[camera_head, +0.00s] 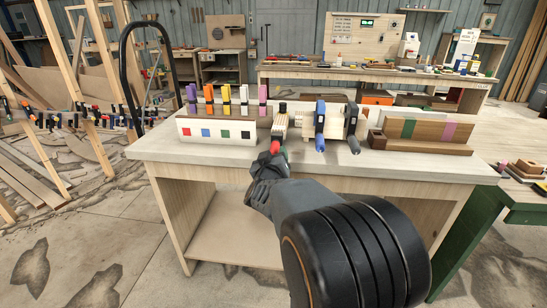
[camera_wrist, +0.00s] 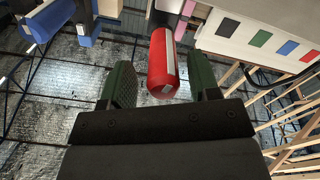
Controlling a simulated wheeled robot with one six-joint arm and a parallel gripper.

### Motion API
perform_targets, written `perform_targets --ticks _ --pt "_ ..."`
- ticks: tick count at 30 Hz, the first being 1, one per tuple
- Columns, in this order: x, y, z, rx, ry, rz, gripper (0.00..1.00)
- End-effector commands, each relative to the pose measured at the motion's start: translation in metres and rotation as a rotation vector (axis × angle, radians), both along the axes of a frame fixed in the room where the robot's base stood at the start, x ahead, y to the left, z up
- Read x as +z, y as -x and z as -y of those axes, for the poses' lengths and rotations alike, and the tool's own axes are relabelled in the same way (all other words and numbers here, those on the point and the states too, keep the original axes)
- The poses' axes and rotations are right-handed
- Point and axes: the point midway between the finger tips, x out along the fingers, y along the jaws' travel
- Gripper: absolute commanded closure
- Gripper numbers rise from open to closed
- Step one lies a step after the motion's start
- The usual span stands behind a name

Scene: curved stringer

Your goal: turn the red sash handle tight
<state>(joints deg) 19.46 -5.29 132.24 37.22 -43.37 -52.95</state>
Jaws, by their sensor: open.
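The red sash handle (camera_head: 275,147) points out over the front edge of the workbench, on a clamp with a pale bar (camera_head: 280,126). In the wrist view the red handle (camera_wrist: 163,58) is a red cylinder with a pale stripe, its end facing my camera. My gripper (camera_head: 270,159) is at the handle, in front of the bench. In the wrist view my gripper (camera_wrist: 161,74) is open, with one dark green finger on each side of the handle. Gaps show between the handle and both fingers. The head view hides the fingertips.
A blue-handled clamp (camera_head: 320,128) and a black clamp (camera_head: 351,128) stand close to the right. A white box (camera_head: 216,131) with coloured squares and several coloured clamps is on the left. A wooden block with coloured stripes (camera_head: 424,132) lies farther right. Bare bench top (camera_head: 158,148) shows at the left.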

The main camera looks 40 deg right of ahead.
Motion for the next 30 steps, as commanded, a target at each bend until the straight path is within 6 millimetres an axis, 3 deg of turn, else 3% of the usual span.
perform_targets --ticks 7,23,30 --pt "0.0002 -0.0020 -0.0035 0.009 0.000 0.000 0.44" --pt "-0.0001 -0.0012 -0.0021 0.005 0.000 0.000 0.93" --pt "-0.0011 -0.0011 -0.0017 0.004 -0.021 0.020 0.93"
